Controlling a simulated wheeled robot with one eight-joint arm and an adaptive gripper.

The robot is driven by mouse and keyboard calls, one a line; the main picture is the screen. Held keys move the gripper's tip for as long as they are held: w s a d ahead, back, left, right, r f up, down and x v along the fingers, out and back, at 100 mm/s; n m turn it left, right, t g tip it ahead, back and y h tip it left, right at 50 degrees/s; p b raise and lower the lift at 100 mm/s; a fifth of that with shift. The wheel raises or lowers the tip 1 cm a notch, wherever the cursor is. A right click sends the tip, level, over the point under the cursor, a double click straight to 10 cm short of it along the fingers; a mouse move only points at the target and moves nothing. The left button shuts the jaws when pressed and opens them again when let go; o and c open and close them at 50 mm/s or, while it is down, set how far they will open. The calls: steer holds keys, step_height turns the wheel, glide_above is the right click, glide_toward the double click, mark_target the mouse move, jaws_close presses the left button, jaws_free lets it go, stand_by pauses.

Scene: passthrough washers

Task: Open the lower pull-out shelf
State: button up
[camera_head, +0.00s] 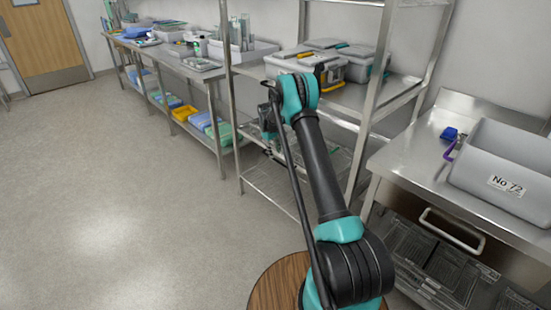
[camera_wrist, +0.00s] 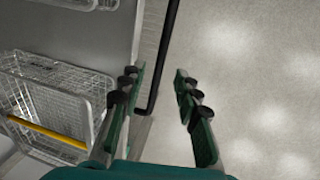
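A lower wire shelf (camera_head: 268,190) shows beneath the metal rack in the head view, partly behind my arm. On the right, a metal cabinet has a pale bar handle (camera_head: 452,230) with wire baskets (camera_head: 440,268) below it. I cannot tell which of these is the lower pull-out shelf. In the wrist view, a wire basket (camera_wrist: 50,95) with a yellow bar (camera_wrist: 45,131) lies at the left, beside a grey panel.
A grey bin marked No 72 (camera_head: 505,172) and a small blue object (camera_head: 449,133) stand on the right counter. The rack's upper shelf holds grey boxes (camera_head: 345,66). A long bench with trays (camera_head: 200,65) runs along the wall. The floor at left (camera_head: 110,190) is clear.

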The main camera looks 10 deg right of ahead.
mark_target(275, 160)
steer(key=shift+w+d+f, duration=0.15)
steer(key=shift+d+f, duration=0.05)
steer(key=shift+f, duration=0.95)
steer(key=shift+w+d+f, duration=0.1)
steer(key=shift+d+f, duration=0.05)
steer(key=shift+f, duration=1)
jaws_close()
